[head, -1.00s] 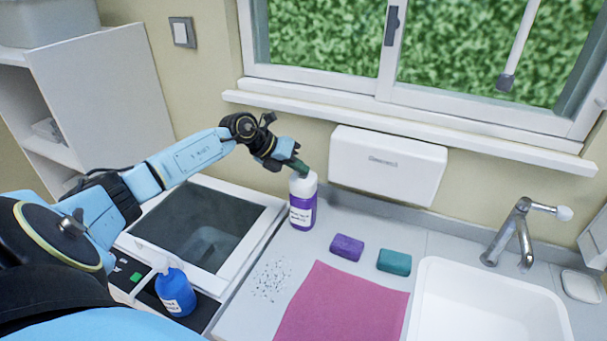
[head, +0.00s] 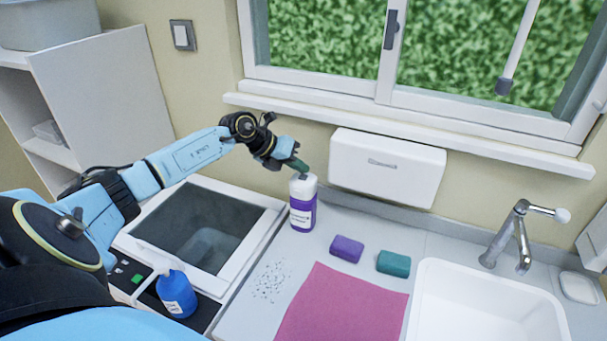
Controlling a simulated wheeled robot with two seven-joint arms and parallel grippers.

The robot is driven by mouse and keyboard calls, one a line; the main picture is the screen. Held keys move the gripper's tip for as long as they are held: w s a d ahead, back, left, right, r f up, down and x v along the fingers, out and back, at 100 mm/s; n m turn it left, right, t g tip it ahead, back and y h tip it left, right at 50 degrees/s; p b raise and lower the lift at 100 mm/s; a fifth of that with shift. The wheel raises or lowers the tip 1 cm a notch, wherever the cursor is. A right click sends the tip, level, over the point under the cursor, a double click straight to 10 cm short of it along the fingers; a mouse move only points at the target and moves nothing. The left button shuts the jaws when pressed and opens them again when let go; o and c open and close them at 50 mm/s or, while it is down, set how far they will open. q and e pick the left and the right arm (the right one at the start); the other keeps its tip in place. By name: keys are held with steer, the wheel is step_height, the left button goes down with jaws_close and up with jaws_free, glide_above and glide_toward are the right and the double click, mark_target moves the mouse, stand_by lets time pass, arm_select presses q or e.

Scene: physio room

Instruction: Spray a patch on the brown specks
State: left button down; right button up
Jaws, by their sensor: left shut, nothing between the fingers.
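A patch of small dark specks (head: 270,281) lies on the grey counter, left of a pink cloth (head: 340,305). A white and purple bottle (head: 303,207) with a label stands upright at the back of the counter. My left gripper (head: 301,168) is shut and empty, its fingertips at the bottle's top; I cannot tell if they touch it. A blue bottle (head: 176,294) with a white label stands in a dark recess at the front left. A purple sponge (head: 347,248) and a teal sponge (head: 393,263) lie behind the cloth. My right gripper is not in view.
A white sink (head: 485,300) with a metal tap (head: 513,240) is on the right. A soap dish (head: 579,287) is at the far right.

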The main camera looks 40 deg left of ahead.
mark_target(299, 178)
arm_select(q)
steer(key=shift+r, duration=0.1)
step_height(299, 178, up, 6)
steer(key=p, duration=0.4)
steer(key=shift+p, duration=0.4)
steer(key=shift+f, duration=0.2)
stand_by(0.4)
